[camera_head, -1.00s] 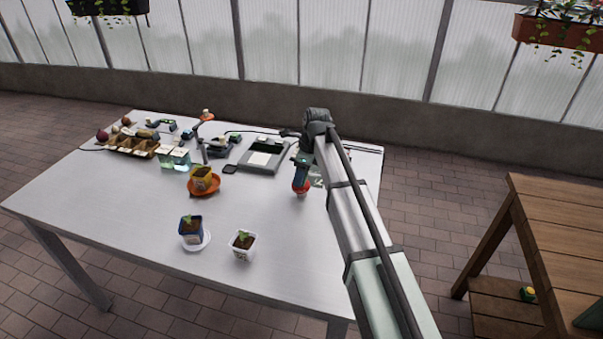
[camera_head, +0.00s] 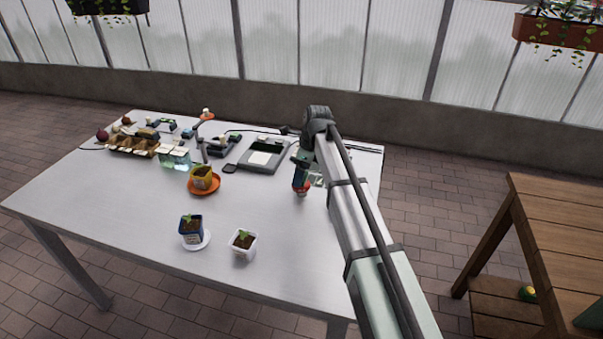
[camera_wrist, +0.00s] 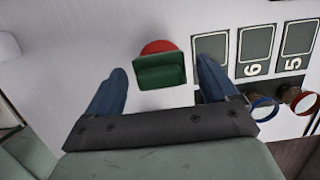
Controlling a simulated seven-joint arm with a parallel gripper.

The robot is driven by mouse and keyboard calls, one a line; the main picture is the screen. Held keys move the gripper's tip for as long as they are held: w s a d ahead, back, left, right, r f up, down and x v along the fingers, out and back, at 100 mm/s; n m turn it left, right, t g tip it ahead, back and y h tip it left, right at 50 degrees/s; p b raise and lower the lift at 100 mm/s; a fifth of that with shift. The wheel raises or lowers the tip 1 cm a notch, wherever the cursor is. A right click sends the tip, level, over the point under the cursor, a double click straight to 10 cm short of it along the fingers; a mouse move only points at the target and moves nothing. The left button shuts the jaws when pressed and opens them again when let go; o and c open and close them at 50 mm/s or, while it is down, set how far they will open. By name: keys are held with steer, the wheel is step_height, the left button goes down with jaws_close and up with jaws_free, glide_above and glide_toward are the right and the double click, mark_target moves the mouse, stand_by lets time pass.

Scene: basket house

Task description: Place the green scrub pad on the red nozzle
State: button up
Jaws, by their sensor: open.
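The green scrub pad (camera_wrist: 161,71) lies between the two blue fingers of my open gripper (camera_wrist: 161,66) in the wrist view, with gaps on both sides. A round red piece (camera_wrist: 158,47), apparently the red nozzle, shows behind the pad's upper edge, partly covered by it. Whether the pad touches or rests on it cannot be told. In the head view, my gripper (camera_head: 300,177) points down over the right part of the table, close above the red piece (camera_head: 303,192). The pad is not clear there.
The white table (camera_head: 120,215) holds potted seedlings (camera_head: 243,243), an orange saucer (camera_head: 204,187) and a grey tray (camera_head: 262,155). Numbered dark panels (camera_wrist: 254,50) and parts with blue (camera_wrist: 263,108) and red rings (camera_wrist: 303,101) lie right in the wrist view. The table's front right is clear.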

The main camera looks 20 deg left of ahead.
steer(key=v, duration=1.1)
steer(key=shift+r, duration=0.25)
